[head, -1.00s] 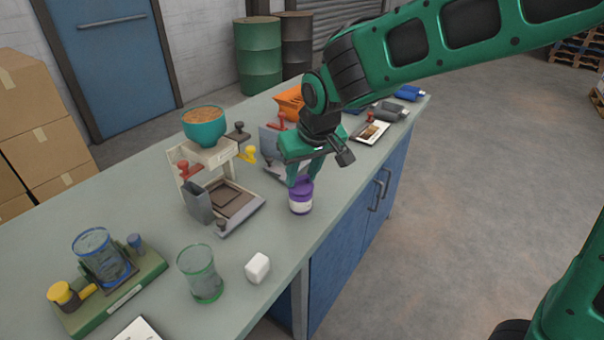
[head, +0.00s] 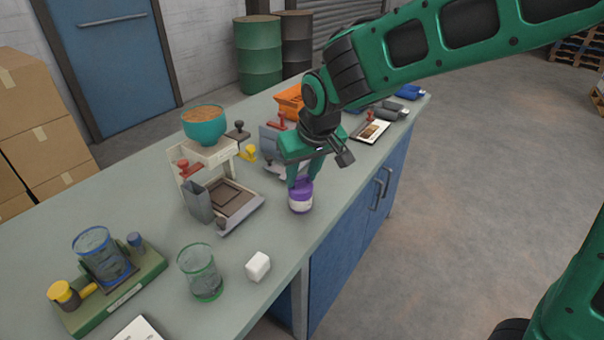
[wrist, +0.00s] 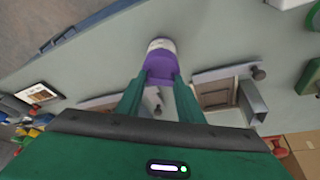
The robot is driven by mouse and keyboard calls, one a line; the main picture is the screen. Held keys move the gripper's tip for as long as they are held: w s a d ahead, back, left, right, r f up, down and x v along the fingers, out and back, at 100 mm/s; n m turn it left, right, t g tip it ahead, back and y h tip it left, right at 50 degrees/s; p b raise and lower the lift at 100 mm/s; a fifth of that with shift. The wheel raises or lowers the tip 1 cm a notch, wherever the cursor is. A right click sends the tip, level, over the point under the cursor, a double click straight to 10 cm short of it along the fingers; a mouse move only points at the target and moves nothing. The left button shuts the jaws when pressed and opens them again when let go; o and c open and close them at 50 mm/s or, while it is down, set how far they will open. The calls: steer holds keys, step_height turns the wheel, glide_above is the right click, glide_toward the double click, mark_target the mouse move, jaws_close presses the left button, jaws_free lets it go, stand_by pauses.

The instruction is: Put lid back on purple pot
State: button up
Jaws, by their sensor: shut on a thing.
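The purple pot (head: 300,207), with a white band around it, stands upright on the bench near its front edge. Its white part also shows in the wrist view (wrist: 161,44). My gripper (head: 301,181) points down over the pot, its green fingers shut on the purple lid (wrist: 160,66) at the pot's top. In the head view the lid looks in line with the pot and at its mouth. The fingers hide part of it, so I cannot tell whether it is fully seated.
A cream filler stand with a teal hopper (head: 204,124) is left of the pot, with a grey tray (head: 251,210) at its foot. A white cube (head: 258,266) and a green-rimmed glass (head: 202,272) stand nearer. Stamps and an orange bin (head: 289,101) are behind.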

stand_by(0.3)
steer(key=o, duration=1.6)
steer(key=shift+c, duration=0.2)
steer(key=shift+r, duration=0.1)
step_height(320, 180, up, 7)
jaws_close()
stand_by(0.3)
steer(key=shift+f, duration=2.65)
stand_by(0.6)
